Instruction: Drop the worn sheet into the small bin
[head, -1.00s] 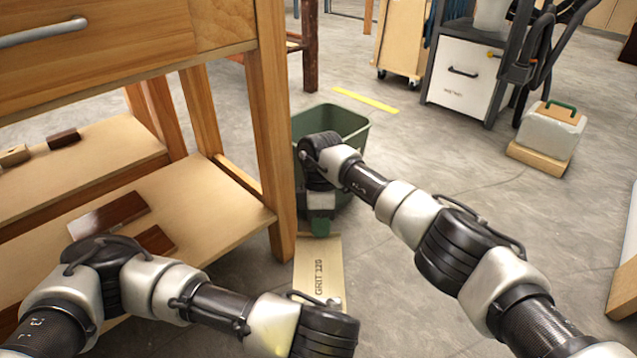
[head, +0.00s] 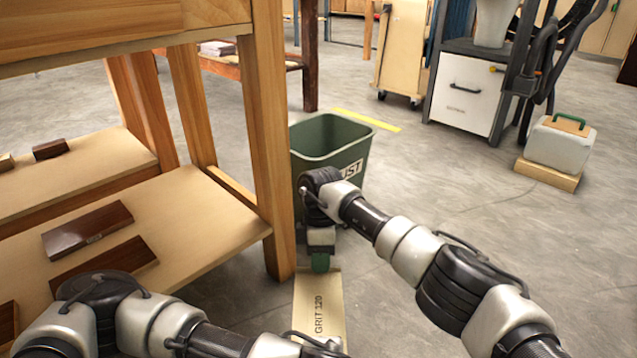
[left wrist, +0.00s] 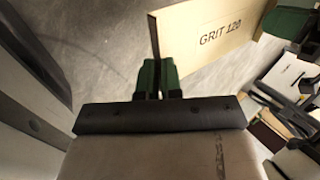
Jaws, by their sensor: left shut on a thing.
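The worn sheet (head: 319,305) is a flat tan strip marked GRIT 120, at the bottom middle of the head view. It also fills the top right of the left wrist view (left wrist: 212,35). My left gripper (left wrist: 161,78) is shut on the sheet's near edge; in the head view its tips are mostly hidden. My right gripper (head: 320,263) has its green tip at the sheet's far end; whether its jaws are closed is hidden. The small bin (head: 335,135) is dark green with partly covered white lettering. It stands on the floor beyond my right gripper, which overlaps its front.
A wooden bench leg (head: 268,140) stands close left of the bin and sheet. Its lower shelf (head: 205,215) holds dark wood pieces (head: 88,229). A white jug (head: 560,143) on a wooden base stands at right. A drawer cabinet (head: 466,90) stands behind. Floor between is clear.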

